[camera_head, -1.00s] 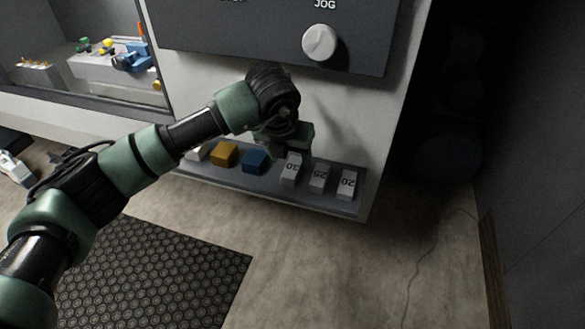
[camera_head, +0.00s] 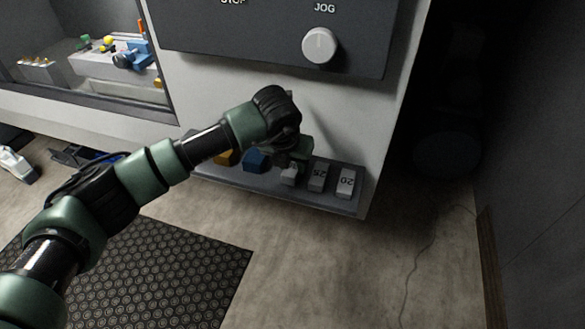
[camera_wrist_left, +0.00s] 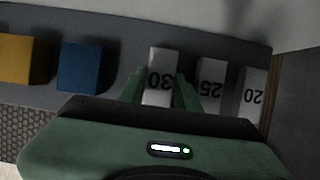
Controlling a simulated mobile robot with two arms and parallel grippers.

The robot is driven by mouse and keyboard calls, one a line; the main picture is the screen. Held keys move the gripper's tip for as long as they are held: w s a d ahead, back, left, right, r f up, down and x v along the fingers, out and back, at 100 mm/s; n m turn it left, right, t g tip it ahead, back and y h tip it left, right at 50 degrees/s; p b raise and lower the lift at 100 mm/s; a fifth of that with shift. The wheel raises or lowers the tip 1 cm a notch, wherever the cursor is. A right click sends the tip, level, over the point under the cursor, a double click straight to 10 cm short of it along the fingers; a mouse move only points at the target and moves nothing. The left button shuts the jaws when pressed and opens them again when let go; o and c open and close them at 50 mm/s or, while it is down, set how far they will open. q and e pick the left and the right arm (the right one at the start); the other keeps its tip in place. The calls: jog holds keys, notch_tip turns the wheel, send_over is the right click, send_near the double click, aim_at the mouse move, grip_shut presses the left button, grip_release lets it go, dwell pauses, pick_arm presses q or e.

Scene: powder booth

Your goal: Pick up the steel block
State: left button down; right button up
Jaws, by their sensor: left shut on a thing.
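A pale grey, steel-looking block marked 30 (camera_head: 289,178) stands on the grey shelf (camera_head: 270,190) under the control panel. It also shows in the left wrist view (camera_wrist_left: 161,66), between the two green fingers of my left gripper (camera_wrist_left: 160,88). My left gripper (camera_head: 290,166) is shut on this block from above, one finger on each side. The block appears still down at shelf level. The gripper hides part of it in the head view. Similar grey blocks marked 25 (camera_head: 317,176) and 20 (camera_head: 345,183) stand to its right. My right gripper is out of view.
A blue block (camera_head: 255,160) and a yellow block (camera_head: 226,158) stand left of the gripped block. The panel with its JOG knob (camera_head: 320,46) overhangs the shelf. A dark studded mat (camera_head: 170,275) lies on the floor. Floor right of it is clear.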

aim_at(290, 171)
pick_arm(q)
jog(key=shift+s+r+b, duration=0.1)
jog(key=shift+r+b, duration=0.2)
jog(key=shift+b, duration=0.3)
notch_tip(290, 171, up, 6)
jog(key=shift+f+b, duration=0.15)
jog(key=shift+b, duration=0.9)
jog(key=shift+s+a+r, duration=0.2)
jog(key=shift+s+r, duration=0.05)
jog(key=shift+s, duration=0.25)
jog(key=s+a+b, duration=0.2)
jog(key=s+a, duration=0.1)
jog(key=s, duration=0.6)
jog(key=s+a+b, duration=0.3)
jog(key=s, duration=0.6)
jog(key=shift+r, duration=0.15)
jog(key=shift+w+d, duration=0.1)
